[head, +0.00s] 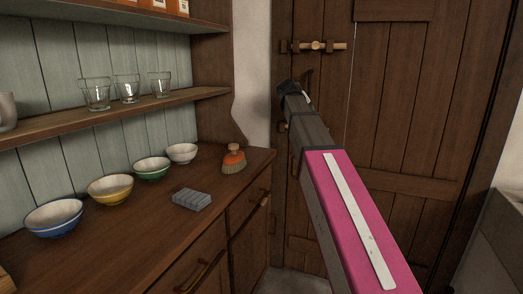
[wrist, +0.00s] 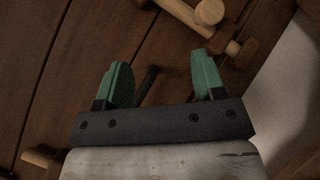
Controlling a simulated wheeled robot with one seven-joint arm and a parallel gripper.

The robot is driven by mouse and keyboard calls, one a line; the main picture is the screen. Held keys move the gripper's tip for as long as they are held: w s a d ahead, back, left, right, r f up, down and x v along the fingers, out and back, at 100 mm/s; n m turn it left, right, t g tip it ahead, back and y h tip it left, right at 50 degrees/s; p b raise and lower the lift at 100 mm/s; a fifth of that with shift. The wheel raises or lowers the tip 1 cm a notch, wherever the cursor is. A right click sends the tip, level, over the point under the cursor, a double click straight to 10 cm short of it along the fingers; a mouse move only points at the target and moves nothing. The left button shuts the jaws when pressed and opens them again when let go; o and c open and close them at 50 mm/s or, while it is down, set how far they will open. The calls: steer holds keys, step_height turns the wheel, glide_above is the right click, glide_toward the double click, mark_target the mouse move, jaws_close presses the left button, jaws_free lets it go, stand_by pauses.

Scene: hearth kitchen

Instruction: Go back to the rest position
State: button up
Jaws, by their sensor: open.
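My gripper (wrist: 160,84) shows in the wrist view with its two green fingers spread apart and nothing between them. Behind the fingers is the dark wooden door (wrist: 110,35), with its wooden latch (wrist: 188,15) at the top of that view. In the head view my arm, with a pink cover, reaches up from the bottom right toward the door (head: 390,120). The gripper end (head: 300,92) is in front of the door, below the latch (head: 316,46). Its fingers are mostly hidden there. The door looks closed.
A wooden counter (head: 130,235) on the left holds blue, yellow, green and white bowls (head: 110,189), a grey ridged block (head: 192,199) and an orange-topped brush (head: 233,159). A shelf above holds three glasses (head: 127,88). Floor shows between counter and door.

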steer(key=s+f+g+y, duration=0.1)
steer(key=s+f, duration=0.3)
steer(key=f, duration=0.7)
steer(key=s+d+f+g+y, duration=0.15)
steer(key=s+f, duration=0.25)
steer(key=f, duration=0.6)
steer(key=s+f+g+y, duration=0.15)
steer(key=s+f, duration=0.25)
steer(key=f, duration=0.7)
steer(key=s+a+f+m+g+y, duration=0.1)
steer(key=s+f+g, duration=0.3)
steer(key=s+f, duration=1.5)
steer(key=shift+f+m+y, duration=0.2)
steer(key=shift+m+y, duration=0.3)
steer(key=shift+y, duration=0.4)
